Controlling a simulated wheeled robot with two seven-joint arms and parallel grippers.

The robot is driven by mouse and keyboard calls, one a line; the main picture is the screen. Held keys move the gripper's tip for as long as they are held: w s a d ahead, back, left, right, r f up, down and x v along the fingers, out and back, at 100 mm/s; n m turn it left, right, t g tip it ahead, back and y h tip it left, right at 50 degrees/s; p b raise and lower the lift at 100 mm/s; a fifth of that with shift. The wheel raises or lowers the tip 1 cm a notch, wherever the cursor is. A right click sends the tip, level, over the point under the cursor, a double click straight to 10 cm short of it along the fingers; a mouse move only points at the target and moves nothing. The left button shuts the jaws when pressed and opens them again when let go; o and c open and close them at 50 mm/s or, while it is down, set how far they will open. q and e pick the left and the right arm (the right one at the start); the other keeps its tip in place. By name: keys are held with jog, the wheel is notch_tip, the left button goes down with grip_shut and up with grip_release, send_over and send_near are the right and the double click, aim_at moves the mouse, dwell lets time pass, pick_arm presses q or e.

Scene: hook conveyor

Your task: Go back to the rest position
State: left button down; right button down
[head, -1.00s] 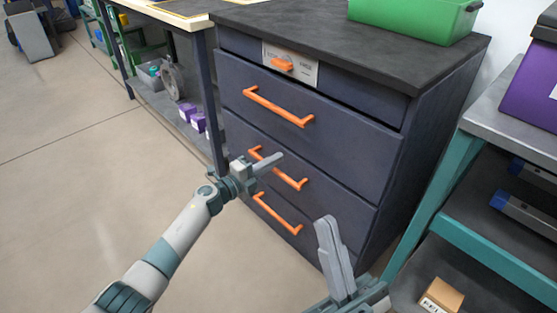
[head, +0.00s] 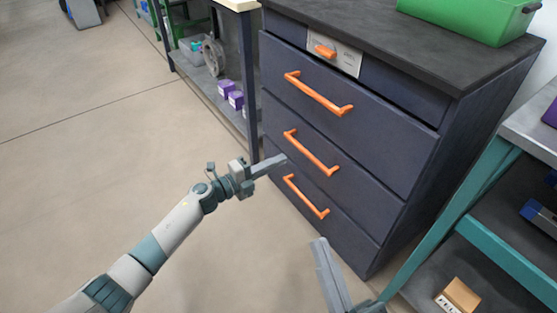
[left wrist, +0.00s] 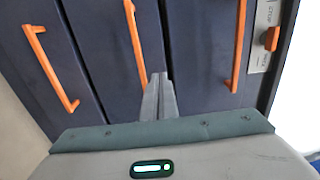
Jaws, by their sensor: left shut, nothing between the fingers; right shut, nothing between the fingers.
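My left gripper (head: 270,165) reaches in from the left in the head view. It is shut and empty, in front of the dark drawer cabinet (head: 385,150), near its lower drawers. In the left wrist view the shut fingers (left wrist: 158,95) point at the drawer fronts (left wrist: 90,45), close to the middle orange handle (left wrist: 133,40); I cannot tell whether they touch it. My right gripper (head: 328,270) is at the bottom of the head view, shut and empty, low in front of the cabinet. Its base is cut off by the lower edge of the picture.
The drawers look closed, with orange handles (head: 318,95) sticking out. A green bin (head: 465,18) stands on the cabinet top. A teal-framed shelf (head: 510,260) with a small cardboard box (head: 458,296) is at the right. Open floor (head: 90,170) lies at the left.

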dwell(0.3)
